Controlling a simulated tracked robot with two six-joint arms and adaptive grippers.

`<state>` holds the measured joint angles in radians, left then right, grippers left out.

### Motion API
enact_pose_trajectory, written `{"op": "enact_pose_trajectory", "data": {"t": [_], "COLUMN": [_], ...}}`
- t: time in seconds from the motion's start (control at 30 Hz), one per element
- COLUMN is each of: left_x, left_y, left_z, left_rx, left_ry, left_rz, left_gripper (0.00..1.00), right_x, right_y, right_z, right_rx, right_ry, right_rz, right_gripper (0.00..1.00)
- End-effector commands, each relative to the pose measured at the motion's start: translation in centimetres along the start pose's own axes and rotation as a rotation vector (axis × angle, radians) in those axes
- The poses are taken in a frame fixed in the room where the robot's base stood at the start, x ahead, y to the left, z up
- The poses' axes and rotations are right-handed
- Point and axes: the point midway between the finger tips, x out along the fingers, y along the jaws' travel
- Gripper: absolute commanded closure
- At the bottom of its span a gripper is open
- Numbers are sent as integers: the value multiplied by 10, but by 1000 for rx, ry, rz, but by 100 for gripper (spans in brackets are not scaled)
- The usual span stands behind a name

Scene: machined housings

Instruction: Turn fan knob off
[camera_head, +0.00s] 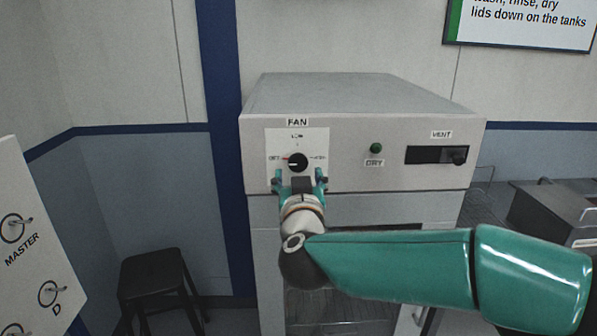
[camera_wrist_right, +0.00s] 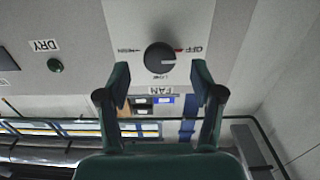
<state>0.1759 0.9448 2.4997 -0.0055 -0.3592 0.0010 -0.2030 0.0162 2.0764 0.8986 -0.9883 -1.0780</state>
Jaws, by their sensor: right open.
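The black round fan knob (camera_head: 298,162) sits on a white plate under the FAN label, with OFF at its left and LOW above it. In the right wrist view the picture is upside down and the knob (camera_wrist_right: 159,57) shows beyond the fingertips. A red mark lies on its OFF side; a pale line on the knob seems to point between OFF and LOW, but it is small. My right gripper (camera_head: 300,178) is open just below and in front of the knob. Its spread fingers (camera_wrist_right: 160,82) show nothing between them. My left gripper is out of view.
The grey cabinet (camera_head: 360,100) also carries a green DRY button (camera_head: 376,148) and a black VENT slider (camera_head: 437,155). A black stool (camera_head: 155,275) stands at lower left.

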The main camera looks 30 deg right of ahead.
Motion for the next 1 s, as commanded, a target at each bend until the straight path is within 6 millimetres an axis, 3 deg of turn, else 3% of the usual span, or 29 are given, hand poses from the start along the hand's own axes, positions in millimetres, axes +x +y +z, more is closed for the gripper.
{"op": "enact_pose_trajectory", "data": {"t": [0.2,0.4,1.0], "left_x": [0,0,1], "left_y": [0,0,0], "left_z": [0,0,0], "left_rx": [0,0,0], "left_ry": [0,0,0], "left_rz": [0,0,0], "left_gripper": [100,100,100], "right_x": [-46,-71,-78], "right_y": [-1,0,1], "right_z": [0,1,2], "right_rx": [1,0,-1], "right_ry": [0,-1,-3], "right_rz": [-5,-3,0], "right_gripper": [33,33,33]}}
